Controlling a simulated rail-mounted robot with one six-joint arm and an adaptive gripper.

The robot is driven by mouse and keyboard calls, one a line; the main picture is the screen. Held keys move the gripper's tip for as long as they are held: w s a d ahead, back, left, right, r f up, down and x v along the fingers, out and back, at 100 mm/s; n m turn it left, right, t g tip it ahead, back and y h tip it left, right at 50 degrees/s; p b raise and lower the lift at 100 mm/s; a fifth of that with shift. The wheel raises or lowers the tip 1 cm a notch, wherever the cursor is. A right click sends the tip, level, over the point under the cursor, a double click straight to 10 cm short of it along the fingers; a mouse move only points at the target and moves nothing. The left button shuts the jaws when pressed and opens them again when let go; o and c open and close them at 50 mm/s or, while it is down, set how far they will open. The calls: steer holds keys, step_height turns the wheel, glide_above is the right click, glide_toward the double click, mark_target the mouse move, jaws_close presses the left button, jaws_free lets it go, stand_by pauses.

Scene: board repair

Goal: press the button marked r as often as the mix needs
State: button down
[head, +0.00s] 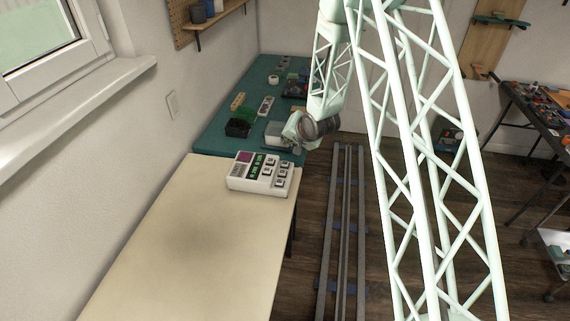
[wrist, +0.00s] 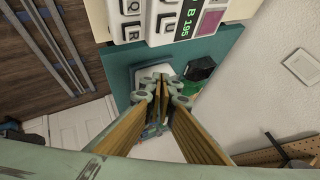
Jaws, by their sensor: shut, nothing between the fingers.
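A white mixing box (head: 236,183) with grey buttons, a dark display with green text and a purple patch stands on the cream table. The wrist view shows part of the box (wrist: 150,44) at the top, with a display (wrist: 188,22) whose visible line reads B 195. A letter that looks like R is beside the button (wrist: 133,32) at the box's near left corner there. My gripper (wrist: 161,82) is shut and empty, apart from the box. In the head view my gripper (head: 296,145) is small, near the box's far right corner.
The cream table (head: 190,250) is clear in front of the box. Behind it, a teal surface (head: 212,137) holds a dark bin (head: 238,128), a pale container (head: 276,134) and small items. Floor rails (head: 345,230) run along the right. A wall stands left.

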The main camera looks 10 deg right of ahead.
steer(key=b, duration=0.3)
glide_above(286, 163)
steer(key=shift+d+f, duration=0.1)
steer(key=shift+f, duration=2.9)
steer(key=shift+f+b, duration=0.8)
steer(key=shift+f, duration=0.45)
steer(key=shift+f+b, duration=0.85)
steer(key=shift+f, duration=0.15)
steer(key=shift+r, duration=0.15)
steer(key=shift+r+p, duration=0.4)
steer(key=shift+r, duration=0.4)
steer(key=shift+r, duration=0.1)
steer(key=shift+r+p, duration=1.15)
steer(key=shift+r, duration=1.3)
